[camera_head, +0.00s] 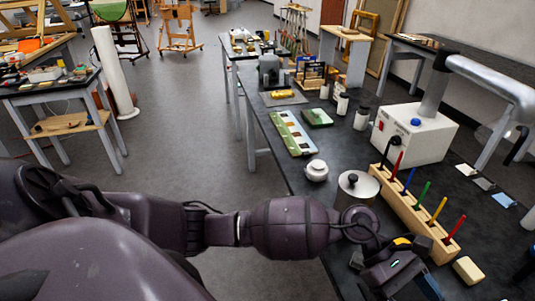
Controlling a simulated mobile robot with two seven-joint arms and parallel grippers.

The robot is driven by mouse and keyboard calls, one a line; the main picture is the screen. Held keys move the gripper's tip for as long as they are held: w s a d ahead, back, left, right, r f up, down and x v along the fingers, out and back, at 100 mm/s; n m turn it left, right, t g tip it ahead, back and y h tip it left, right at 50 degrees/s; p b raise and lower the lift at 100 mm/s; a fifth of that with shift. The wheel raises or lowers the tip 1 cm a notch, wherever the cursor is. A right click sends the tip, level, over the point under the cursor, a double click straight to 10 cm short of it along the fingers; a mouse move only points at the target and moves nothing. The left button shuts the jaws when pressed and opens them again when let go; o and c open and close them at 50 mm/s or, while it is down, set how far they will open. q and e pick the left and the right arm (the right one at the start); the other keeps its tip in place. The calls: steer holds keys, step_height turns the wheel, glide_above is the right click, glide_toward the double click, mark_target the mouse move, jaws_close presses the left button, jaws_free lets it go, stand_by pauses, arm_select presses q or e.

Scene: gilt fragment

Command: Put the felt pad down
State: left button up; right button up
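My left arm reaches in from the left across the lower part of the head view. Its gripper (405,275) is low over the near part of the dark workbench (345,270). The fingertips are mostly hidden or cut off at the lower edge, so I cannot tell whether they are open or shut. A blue-grey edge (430,287) shows at the gripper's lower right; I cannot tell whether it belongs to the gripper or a held thing. No felt pad can be made out for certain. A pale yellow block (468,269) lies just right of the gripper. My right gripper is not in view.
A wooden rack (413,213) with several coloured-handled tools stands just beyond the gripper. Small swatches (484,184) lie at the right.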

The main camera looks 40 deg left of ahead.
arm_select(q)
steer(key=w+a+n+t, duration=0.2)
steer(key=a+n+t, duration=0.6)
steer(key=n, duration=0.9)
steer(key=w+a+n+t, duration=0.2)
steer(key=a+n+t, duration=0.1)
steer(key=n+t, duration=1.1)
steer(key=s+a+f+n+g+y, duration=0.3)
steer(key=s+a+f+n+y, duration=0.3)
steer(key=a+f+n, duration=0.3)
steer(key=s+a+f+n+g+y, duration=0.3)
steer(key=s+a+f+n+y, duration=0.4)
steer(key=n, duration=1.1)
step_height(320, 180, down, 3)
steer(key=shift+s+a+f, duration=0.1)
steer(key=shift+s+a, duration=0.1)
steer(key=shift+a, duration=1)
